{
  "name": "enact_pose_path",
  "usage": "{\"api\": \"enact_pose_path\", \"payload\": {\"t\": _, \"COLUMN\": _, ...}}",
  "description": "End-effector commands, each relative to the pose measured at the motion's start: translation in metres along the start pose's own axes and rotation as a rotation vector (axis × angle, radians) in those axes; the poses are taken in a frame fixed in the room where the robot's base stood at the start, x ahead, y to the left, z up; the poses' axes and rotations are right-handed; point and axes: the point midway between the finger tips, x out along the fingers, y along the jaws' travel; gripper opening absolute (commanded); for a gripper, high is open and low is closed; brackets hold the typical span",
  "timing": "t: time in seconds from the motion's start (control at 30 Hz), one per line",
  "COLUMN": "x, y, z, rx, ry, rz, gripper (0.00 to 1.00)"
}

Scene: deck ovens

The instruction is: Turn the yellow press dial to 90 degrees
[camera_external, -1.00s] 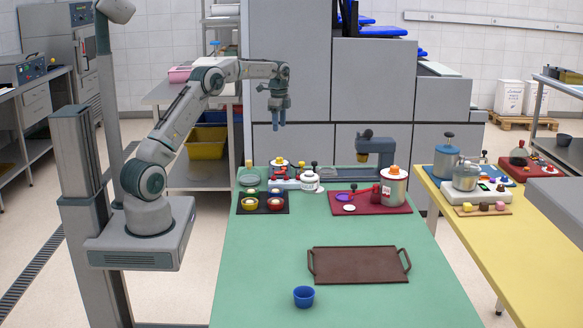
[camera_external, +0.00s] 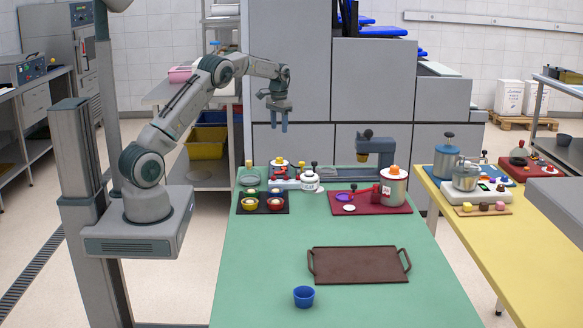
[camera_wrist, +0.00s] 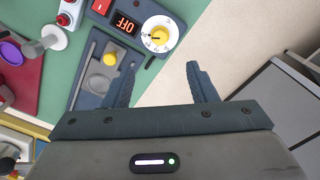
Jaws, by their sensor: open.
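The press dial is a white marked disc (camera_wrist: 160,34) with a yellow knob (camera_wrist: 158,36) at its middle, on a dark blue-grey panel in the wrist view. A small display (camera_wrist: 126,23) beside it reads OFF. In the external view the yellow knob (camera_external: 279,161) shows small at the back of the green table. My gripper (camera_wrist: 160,76) is open and empty, with its two fingers apart. The dial shows beyond the fingertips, nearer the left finger, and nothing touches it. In the external view my gripper (camera_external: 278,127) hangs fingers-down above the back of the table.
A red switch (camera_wrist: 102,6) sits beside the display. A brown tray (camera_external: 340,280) and blue cup (camera_external: 304,297) lie in front.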

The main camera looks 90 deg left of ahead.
Motion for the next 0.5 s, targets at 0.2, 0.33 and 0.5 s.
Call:
{"api": "enact_pose_path", "payload": {"t": 0.2, "x": 0.038, "y": 0.000, "z": 0.001, "rx": 0.003, "ry": -0.005, "rz": 0.001, "gripper": 0.52}}
{"api": "enact_pose_path", "payload": {"t": 0.33, "x": 0.066, "y": 0.000, "z": 0.001, "rx": 0.005, "ry": -0.006, "rz": 0.001, "gripper": 0.52}}
{"api": "enact_pose_path", "payload": {"t": 0.5, "x": 0.100, "y": 0.001, "z": 0.001, "rx": 0.005, "ry": -0.005, "rz": 0.001, "gripper": 0.52}}
